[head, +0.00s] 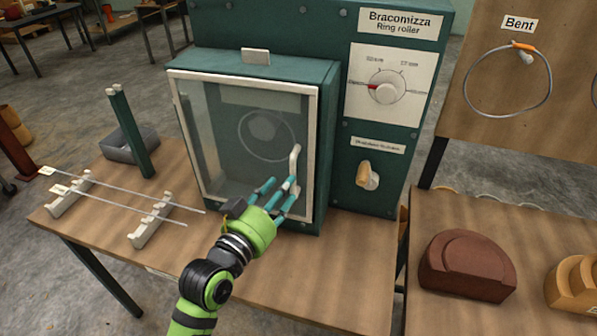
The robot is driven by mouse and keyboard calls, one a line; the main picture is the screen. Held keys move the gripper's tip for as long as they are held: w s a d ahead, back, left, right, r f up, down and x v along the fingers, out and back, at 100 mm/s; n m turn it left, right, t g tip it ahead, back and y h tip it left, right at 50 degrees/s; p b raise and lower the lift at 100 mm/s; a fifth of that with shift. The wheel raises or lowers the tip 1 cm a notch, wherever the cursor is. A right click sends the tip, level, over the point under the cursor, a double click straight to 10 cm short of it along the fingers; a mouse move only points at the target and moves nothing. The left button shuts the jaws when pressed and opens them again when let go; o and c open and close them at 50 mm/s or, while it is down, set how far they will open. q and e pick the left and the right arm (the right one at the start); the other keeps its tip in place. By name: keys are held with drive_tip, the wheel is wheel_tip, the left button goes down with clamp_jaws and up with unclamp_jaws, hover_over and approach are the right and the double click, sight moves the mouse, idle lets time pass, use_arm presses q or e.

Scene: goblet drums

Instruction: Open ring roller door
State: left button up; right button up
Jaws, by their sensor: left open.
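The ring roller (405,130) is a dark green machine on a wooden table. Its door (205,150) is a clear panel in a pale frame on the machine's front, and it looks closed. A white upright handle (295,165) stands at the door's right side. A round roller (262,126) shows through the panel. My left gripper (282,190) is open, with teal fingers pointing at the handle's lower end. The fingertips overlap the handle in the picture; I cannot tell whether they touch it. My right gripper is not in view.
Two thin rods (120,205) lie on white stands left of my arm. The machine's dial (387,93) and yellowish switch (367,175) are right of the door. A right table holds a brown block (467,265).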

sight(295, 174)
use_arm(q)
drive_tip(key=p+x, duration=0.1)
drive_tip(key=x, duration=0.5)
drive_tip(key=shift+w, duration=0.15)
drive_tip(key=shift+f, duration=0.1)
clamp_jaws()
